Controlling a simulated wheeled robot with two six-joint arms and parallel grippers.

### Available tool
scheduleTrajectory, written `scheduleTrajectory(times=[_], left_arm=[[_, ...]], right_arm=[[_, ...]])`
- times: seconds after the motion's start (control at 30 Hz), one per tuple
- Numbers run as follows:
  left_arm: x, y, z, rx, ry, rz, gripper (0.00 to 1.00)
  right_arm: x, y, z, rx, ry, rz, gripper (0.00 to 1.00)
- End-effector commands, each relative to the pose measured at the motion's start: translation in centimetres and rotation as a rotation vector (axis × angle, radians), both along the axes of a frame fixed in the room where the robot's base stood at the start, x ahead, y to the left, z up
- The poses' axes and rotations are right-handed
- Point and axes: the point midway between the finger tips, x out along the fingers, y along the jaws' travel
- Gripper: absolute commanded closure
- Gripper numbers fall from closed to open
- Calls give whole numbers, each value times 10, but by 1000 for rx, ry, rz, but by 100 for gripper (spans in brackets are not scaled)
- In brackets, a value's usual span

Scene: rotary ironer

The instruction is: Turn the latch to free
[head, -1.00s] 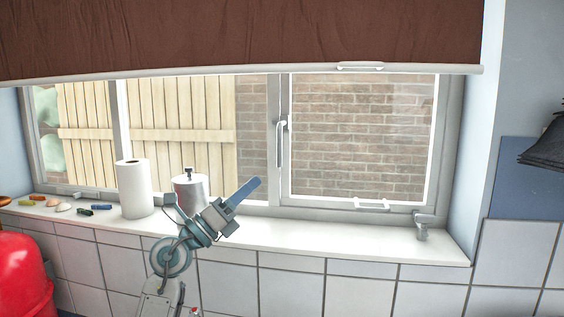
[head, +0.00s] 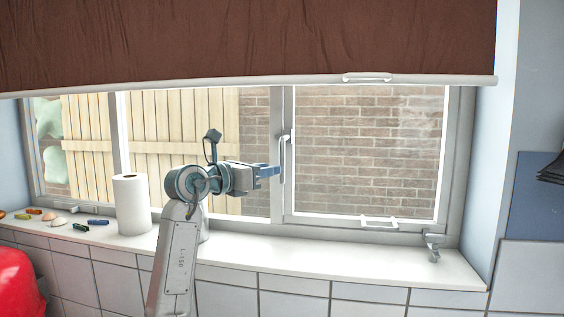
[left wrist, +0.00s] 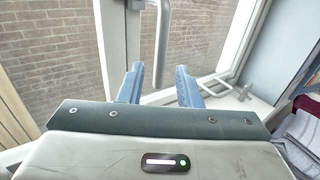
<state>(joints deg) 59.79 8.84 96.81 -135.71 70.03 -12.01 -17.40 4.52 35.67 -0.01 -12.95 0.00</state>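The window latch (head: 283,158) is a slim pale handle on the upright frame bar between the panes. It hangs straight down from its pivot. In the left wrist view the latch (left wrist: 163,40) runs vertically, and its lower end shows between the two blue fingers. My left gripper (head: 278,171) points right, with its tips at the handle's lower part in the head view. In the left wrist view my left gripper (left wrist: 158,68) is open, with a gap around the handle; I cannot tell whether it touches. My right gripper is not in view.
A brown blind (head: 240,40) hangs above. The white sill (head: 340,258) holds a paper roll (head: 131,204) and several small items at left. A second bar handle (head: 379,222) is on the lower right sash, near a grey fitting (head: 433,245). The sill's middle is clear.

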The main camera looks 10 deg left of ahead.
Motion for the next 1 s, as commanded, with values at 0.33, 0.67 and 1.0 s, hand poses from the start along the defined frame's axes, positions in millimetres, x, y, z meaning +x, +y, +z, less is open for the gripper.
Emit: scheduleTrajectory(times=[0.33, 0.67, 1.0], left_arm=[[43, -29, 2, -2, 1, -1, 69], [48, -32, 0, 0, -1, 0, 69], [48, -32, 0, -1, -1, 0, 100]], right_arm=[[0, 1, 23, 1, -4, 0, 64], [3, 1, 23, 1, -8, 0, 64], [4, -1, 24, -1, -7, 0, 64]])
